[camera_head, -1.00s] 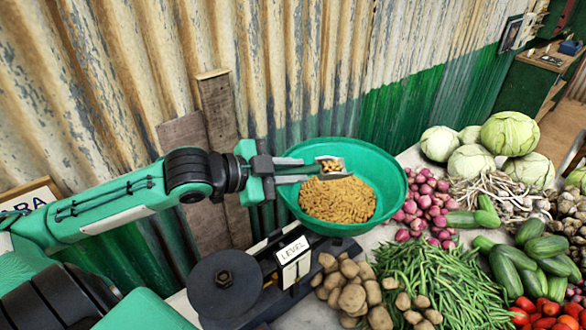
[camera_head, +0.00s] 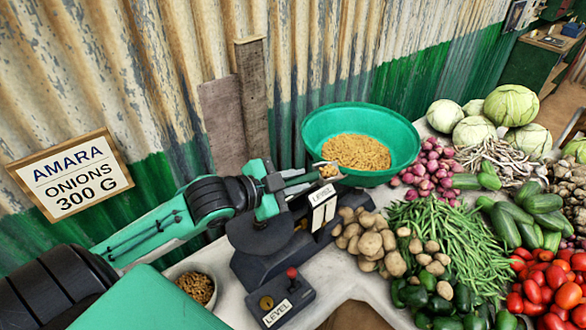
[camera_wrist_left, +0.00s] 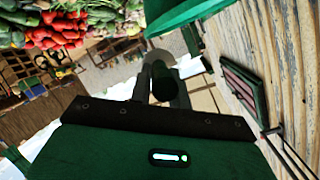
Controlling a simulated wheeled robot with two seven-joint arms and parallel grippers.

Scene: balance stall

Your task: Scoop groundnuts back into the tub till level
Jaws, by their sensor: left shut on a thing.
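My left gripper (camera_head: 285,183) is shut on the handle of a scoop (camera_head: 331,173), in front of the green basin and near its left side. The scoop has a few groundnuts in it. The green basin (camera_head: 317,130) holds a heap of loose groundnuts (camera_head: 356,152) and sits on the scale's right side. A small pale tub (camera_head: 206,268) with groundnuts stands at the lower left, partly hidden by my arm. In the left wrist view the dark handle (camera_wrist_left: 165,86) lies between the fingers, and the green basin (camera_wrist_left: 187,14) is at the top. My right gripper is out of view.
The dark scale (camera_head: 262,268) has a LEVEL card (camera_head: 322,206). A LEVEL box (camera_head: 287,300) with a red knob stands in front. Potatoes (camera_head: 369,240), green beans (camera_head: 447,240) and onions (camera_head: 432,172) crowd the right. A corrugated wall is behind; an AMARA ONIONS 300 G sign (camera_head: 72,175) hangs left.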

